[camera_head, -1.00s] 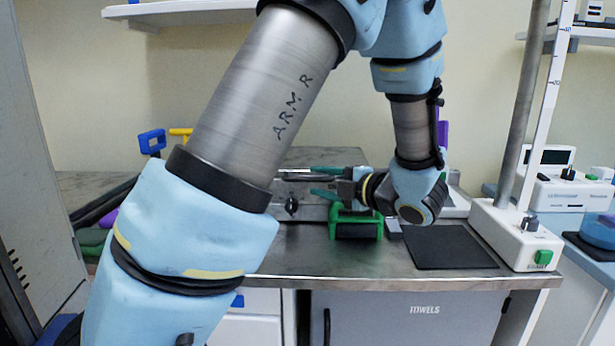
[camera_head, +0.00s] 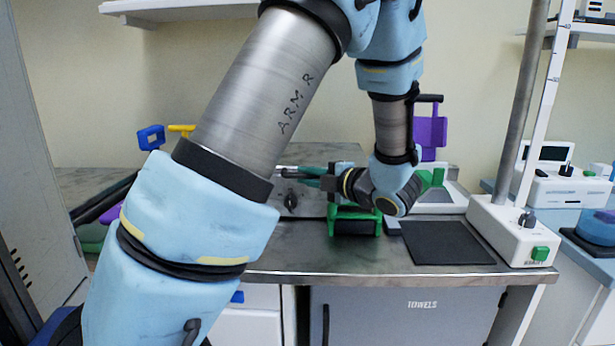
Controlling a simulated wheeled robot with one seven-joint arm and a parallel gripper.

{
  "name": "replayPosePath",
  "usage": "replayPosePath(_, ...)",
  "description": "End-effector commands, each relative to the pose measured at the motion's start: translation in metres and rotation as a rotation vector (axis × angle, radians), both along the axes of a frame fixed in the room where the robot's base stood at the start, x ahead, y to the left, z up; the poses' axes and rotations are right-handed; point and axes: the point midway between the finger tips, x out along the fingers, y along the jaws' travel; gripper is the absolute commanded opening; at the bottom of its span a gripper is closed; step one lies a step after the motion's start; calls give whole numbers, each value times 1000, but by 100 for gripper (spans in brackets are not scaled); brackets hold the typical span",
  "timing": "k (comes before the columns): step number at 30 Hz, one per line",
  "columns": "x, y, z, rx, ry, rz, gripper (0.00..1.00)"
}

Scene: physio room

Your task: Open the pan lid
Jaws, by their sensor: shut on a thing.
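A metal pan (camera_head: 305,205) with a black knob on its front stands at the back of the steel bench. A flat grey panel that looks like its lid (camera_head: 318,153) shows above and behind it, seemingly tilted up at the back. My gripper (camera_head: 295,174) comes in from the right over the pan. Its teal fingers are close together around what appears to be the lid's handle. The grip itself is small and partly hidden, and my large arm link covers the pan's left side.
A green-framed black object (camera_head: 354,222) stands right of the pan, under my wrist. A black mat (camera_head: 446,243) lies on the bench (camera_head: 330,262). A white stand base (camera_head: 512,232) with a pole is at right. A purple object (camera_head: 431,130) stands behind my forearm.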

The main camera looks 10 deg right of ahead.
Motion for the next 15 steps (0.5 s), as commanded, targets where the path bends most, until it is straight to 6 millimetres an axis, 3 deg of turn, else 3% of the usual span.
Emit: replayPosePath(15,0,0,0,0,0,0,0)
